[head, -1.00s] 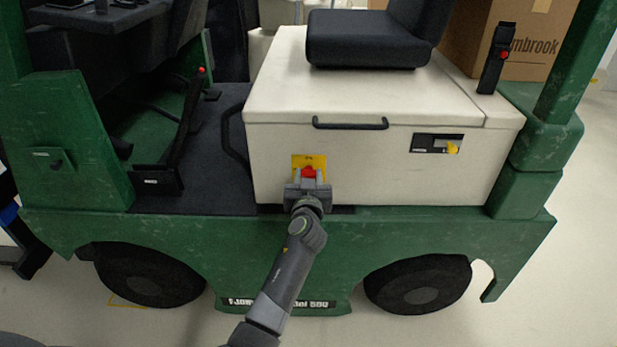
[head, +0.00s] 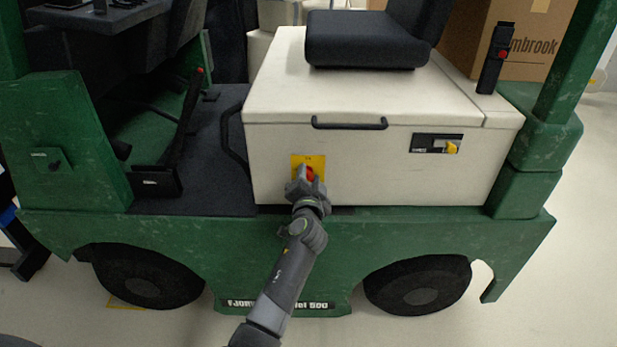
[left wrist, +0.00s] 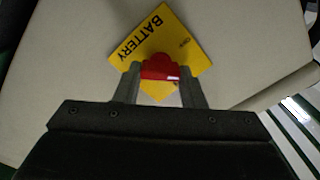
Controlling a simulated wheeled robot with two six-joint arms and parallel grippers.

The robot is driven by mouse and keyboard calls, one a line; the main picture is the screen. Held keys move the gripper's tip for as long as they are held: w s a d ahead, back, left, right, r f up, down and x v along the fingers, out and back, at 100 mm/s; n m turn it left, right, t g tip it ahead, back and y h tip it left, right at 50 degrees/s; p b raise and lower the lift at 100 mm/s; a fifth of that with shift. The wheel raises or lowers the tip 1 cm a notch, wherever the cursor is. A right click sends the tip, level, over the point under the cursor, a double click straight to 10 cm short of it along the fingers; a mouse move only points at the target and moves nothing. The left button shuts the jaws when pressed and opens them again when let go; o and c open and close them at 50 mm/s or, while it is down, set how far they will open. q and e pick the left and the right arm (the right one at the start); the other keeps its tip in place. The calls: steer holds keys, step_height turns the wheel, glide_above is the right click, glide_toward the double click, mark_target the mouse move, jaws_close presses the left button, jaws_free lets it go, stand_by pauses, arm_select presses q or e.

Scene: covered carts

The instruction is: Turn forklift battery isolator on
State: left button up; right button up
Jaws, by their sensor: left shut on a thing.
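The battery isolator is a red knob (head: 310,173) on a yellow plate (head: 318,161), set on the cream front panel of the forklift's battery cover. In the left wrist view the yellow plate (left wrist: 150,38) reads "BATTERY" and appears tilted. The red knob (left wrist: 160,68) sits between both fingers there. My left gripper (head: 307,180) is shut on the knob and rolled to a slant. It also shows in the left wrist view (left wrist: 160,88). Part of the knob and the plate's lower part are hidden by the gripper. My right gripper is not in view.
The green forklift (head: 400,235) fills the view. A black handle (head: 350,124) is above and right of the plate. A small black panel with a yellow switch (head: 451,147) is further right. A black seat (head: 365,40) is on the cover. A cardboard box (head: 535,40) stands behind.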

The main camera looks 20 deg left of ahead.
arm_select(q)
steer(key=shift+m, duration=1.5)
steer(key=shift+m+p, duration=0.35)
steer(key=shift+m, duration=0.05)
steer(key=m+p, duration=0.1)
steer(key=m, duration=0.3)
steer(key=shift+f+m, duration=0.15)
steer(key=shift+m, duration=0.15)
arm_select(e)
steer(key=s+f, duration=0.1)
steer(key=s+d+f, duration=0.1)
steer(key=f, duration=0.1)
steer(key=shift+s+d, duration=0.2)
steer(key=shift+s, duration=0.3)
arm_select(q)
steer(key=o, duration=1)
steer(key=shift+d, duration=0.1)
